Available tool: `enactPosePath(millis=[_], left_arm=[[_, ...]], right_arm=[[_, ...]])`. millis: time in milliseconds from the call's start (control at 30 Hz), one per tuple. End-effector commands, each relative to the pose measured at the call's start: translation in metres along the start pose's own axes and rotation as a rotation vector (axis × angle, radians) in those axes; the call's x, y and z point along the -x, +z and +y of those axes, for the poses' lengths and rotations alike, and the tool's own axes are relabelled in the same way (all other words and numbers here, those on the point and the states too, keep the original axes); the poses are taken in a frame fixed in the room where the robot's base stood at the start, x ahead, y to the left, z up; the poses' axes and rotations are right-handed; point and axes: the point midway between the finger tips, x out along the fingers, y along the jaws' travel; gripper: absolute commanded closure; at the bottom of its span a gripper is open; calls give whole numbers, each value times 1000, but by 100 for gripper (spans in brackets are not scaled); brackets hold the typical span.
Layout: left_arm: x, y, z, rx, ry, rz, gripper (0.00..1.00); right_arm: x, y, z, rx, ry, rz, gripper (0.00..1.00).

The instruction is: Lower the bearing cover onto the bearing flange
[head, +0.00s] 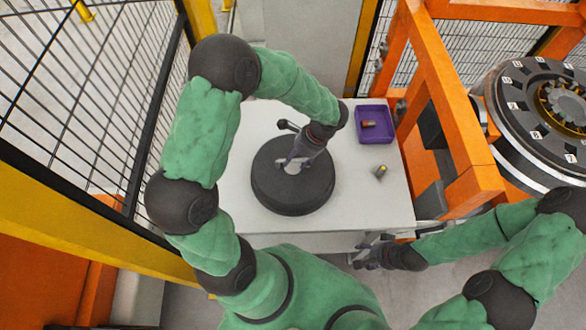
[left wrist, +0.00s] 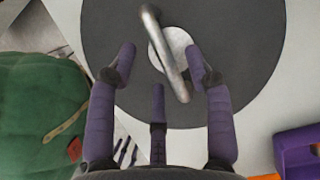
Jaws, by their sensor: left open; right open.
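The bearing cover, a dark round disc (head: 292,190) with a metal handle at its centre, lies flat on the white table. It also shows in the left wrist view (left wrist: 245,60), where the bar handle (left wrist: 168,52) rises from a bright round boss. My left gripper (head: 291,164) is over the disc's middle, its fingers open with the handle between or just ahead of them; contact cannot be told. A large dark ring with a toothed brass-coloured centre (head: 540,112) at the right is probably the bearing flange. My right gripper (head: 365,252) is open and empty by the table's front edge.
A purple bin (head: 374,138) with a small red part stands at the table's back right. A small yellow-and-grey part (head: 381,171) lies near it. An orange frame (head: 440,90) stands between table and ring. Mesh fencing (head: 90,80) is at the left.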

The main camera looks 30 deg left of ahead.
Motion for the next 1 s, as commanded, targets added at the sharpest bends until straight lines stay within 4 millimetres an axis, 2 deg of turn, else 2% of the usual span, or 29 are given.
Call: enactPosePath(millis=[33,200,433,600,633,1000], left_arm=[[-10,-1,-2,1,3,-1,49],[-28,-1,-1,0,1,0,49],[-28,-1,-2,0,0,0,49],[-28,-1,-2,0,0,0,97],[-28,-1,-2,0,0,0,100],[-27,0,-2,1,-1,1,100]], right_arm=[[-4,0,1,0,0,0,46],[-7,0,2,0,0,0,46],[-6,0,2,0,0,0,46],[-6,0,2,0,0,0,46],[-6,0,2,0,0,0,46],[-6,0,2,0,0,0,46]])
